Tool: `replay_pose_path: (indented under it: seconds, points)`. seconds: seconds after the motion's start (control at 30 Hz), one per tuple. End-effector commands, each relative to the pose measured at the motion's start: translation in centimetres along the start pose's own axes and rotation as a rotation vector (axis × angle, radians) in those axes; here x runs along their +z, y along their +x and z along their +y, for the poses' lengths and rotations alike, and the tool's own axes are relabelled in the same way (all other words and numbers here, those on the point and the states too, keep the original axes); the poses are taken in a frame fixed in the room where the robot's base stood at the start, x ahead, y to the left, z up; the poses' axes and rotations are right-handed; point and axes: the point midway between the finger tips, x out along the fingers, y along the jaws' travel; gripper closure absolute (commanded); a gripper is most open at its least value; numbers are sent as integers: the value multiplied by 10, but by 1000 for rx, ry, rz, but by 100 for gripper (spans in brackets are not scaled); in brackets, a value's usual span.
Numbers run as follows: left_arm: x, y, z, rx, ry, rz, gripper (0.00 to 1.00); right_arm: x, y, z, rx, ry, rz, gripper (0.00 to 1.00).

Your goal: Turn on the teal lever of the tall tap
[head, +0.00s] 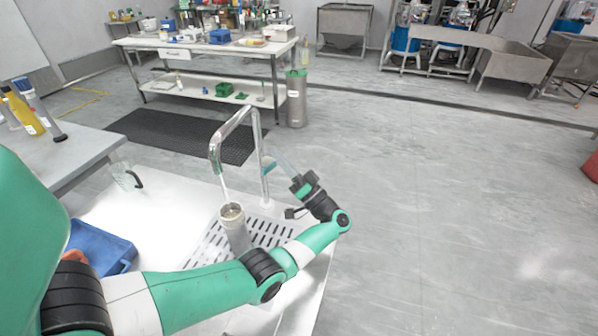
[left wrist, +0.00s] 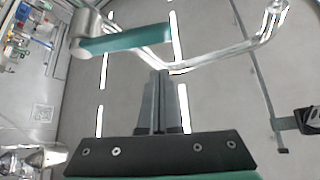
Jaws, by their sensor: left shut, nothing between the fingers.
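The tall chrome tap (head: 257,130) rises from the white counter and arches to the left. Its teal lever (left wrist: 125,40) shows clearly in the left wrist view, reaching sideways from a metal hub (left wrist: 84,30); in the head view it is small and partly hidden near my fingers. My left gripper (left wrist: 158,78) is shut and empty, its fingertips close to the lever; I cannot tell whether they touch. A thin pale streak (head: 224,188), which looks like water, runs from the spout into a metal cup (head: 238,236) below. My right gripper is out of view.
The cup stands on a slotted drain grate (head: 205,252). A blue tray (head: 98,248) lies on the white counter at left, partly behind my arm. A grey table (head: 75,150) with bottles stands further left.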

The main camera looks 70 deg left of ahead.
Motion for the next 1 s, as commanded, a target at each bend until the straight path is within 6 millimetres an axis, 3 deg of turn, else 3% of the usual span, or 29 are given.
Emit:
replay_pose_path:
  seconds: [0.03,0.1,0.3,0.47,0.87,1.0]
  points:
    - [6,-23,6,10,5,9,100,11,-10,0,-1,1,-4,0]
    - [7,-43,9,9,3,8,100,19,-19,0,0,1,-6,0]
    - [8,-84,12,7,2,5,100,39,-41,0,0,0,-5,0]
    - [5,-93,10,5,3,4,100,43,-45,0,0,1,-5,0]
    - [3,-92,8,6,2,5,100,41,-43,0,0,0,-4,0]
    - [-19,-92,-6,27,-13,20,100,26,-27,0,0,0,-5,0]
